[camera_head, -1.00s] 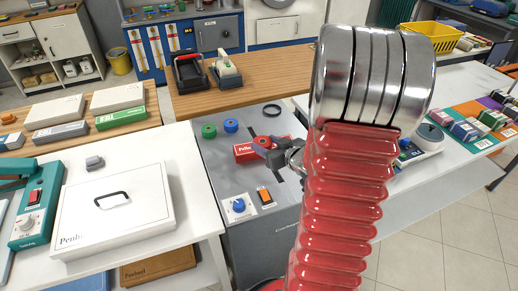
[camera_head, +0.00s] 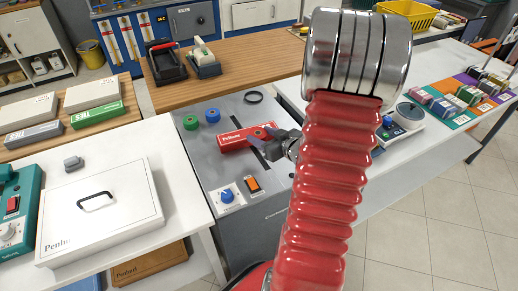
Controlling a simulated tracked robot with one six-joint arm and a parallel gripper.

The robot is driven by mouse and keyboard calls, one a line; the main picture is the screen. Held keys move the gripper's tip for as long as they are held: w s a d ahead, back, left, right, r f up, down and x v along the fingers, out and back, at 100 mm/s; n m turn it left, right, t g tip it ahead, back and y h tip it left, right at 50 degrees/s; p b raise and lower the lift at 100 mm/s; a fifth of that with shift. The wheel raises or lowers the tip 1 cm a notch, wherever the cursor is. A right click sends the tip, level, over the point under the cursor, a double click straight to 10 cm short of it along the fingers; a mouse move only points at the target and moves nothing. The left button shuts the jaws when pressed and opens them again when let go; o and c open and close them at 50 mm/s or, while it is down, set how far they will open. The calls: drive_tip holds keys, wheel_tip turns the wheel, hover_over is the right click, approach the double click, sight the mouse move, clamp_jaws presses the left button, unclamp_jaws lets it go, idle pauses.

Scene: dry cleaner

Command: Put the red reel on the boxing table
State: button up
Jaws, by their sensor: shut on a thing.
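My gripper (camera_head: 272,140) is over the grey machine top, at the right end of a red labelled box (camera_head: 234,141). It is shut on a small red round thing (camera_head: 258,132), which looks like the red reel and is partly hidden by the dark jaws. Whether it touches the box beneath is unclear. No table in view is marked as the boxing table; a white table (camera_head: 180,160) at the left carries a white lidded case, and a wooden table (camera_head: 235,72) behind carries two tape dispensers.
A green reel (camera_head: 190,122), a blue reel (camera_head: 213,115) and a black ring (camera_head: 253,97) lie on the grey machine (camera_head: 205,165). A blue knob (camera_head: 227,196) and orange switch (camera_head: 252,184) are at its front. A scale (camera_head: 400,122) stands on the right white table.

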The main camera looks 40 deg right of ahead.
drive_tip(key=shift+f, duration=1.6)
drive_tip(key=shift+f, duration=2.1)
drive_tip(key=o, duration=1.1)
drive_tip(key=shift+f, duration=0.1)
drive_tip(key=shift+c, duration=0.2)
drive_tip(key=v, duration=1.2)
